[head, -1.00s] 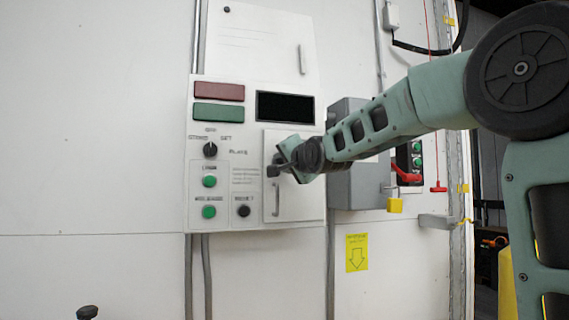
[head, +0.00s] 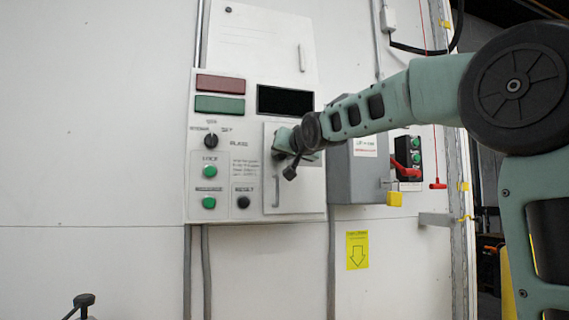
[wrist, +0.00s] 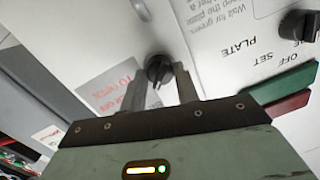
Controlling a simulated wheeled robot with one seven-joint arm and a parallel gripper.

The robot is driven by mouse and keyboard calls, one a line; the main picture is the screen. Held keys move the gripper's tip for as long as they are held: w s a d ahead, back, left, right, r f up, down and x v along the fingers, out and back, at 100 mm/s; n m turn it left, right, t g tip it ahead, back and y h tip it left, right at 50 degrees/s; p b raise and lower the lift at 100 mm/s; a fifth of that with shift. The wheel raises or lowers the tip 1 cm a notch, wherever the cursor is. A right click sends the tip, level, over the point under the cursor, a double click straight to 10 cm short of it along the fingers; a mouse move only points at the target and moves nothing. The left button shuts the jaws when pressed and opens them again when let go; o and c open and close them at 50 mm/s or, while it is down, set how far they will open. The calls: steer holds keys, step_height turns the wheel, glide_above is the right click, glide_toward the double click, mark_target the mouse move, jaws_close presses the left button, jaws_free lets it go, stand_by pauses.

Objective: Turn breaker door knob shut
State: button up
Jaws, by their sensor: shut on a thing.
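The small white breaker door (head: 305,195) is at the lower right of the control panel, flat against it in the head view. Its black round knob (wrist: 158,70) shows in the wrist view between my two fingers. My gripper (wrist: 161,78) is shut on the knob, with a finger on each side. In the head view my gripper (head: 277,153) is at the door's upper left, and my wrist hides the knob there. A grey label (wrist: 112,85) with red letters lies beside the knob.
A selector knob (head: 211,140), green buttons (head: 209,171) and a dark display (head: 285,100) surround the door on the panel (head: 232,212). A grey box (head: 357,180) stands close on the right, under my forearm. Open wall lies to the left.

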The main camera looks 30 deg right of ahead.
steer(key=n+b, duration=0.1)
steer(key=n, duration=0.3)
steer(key=n+h+b, duration=0.1)
steer(key=n, duration=0.3)
steer(key=shift+a+g+b, duration=0.1)
steer(key=shift+g+b, duration=0.2)
steer(key=shift+b, duration=0.05)
steer(key=shift+n, duration=0.4)
steer(key=o, duration=1)
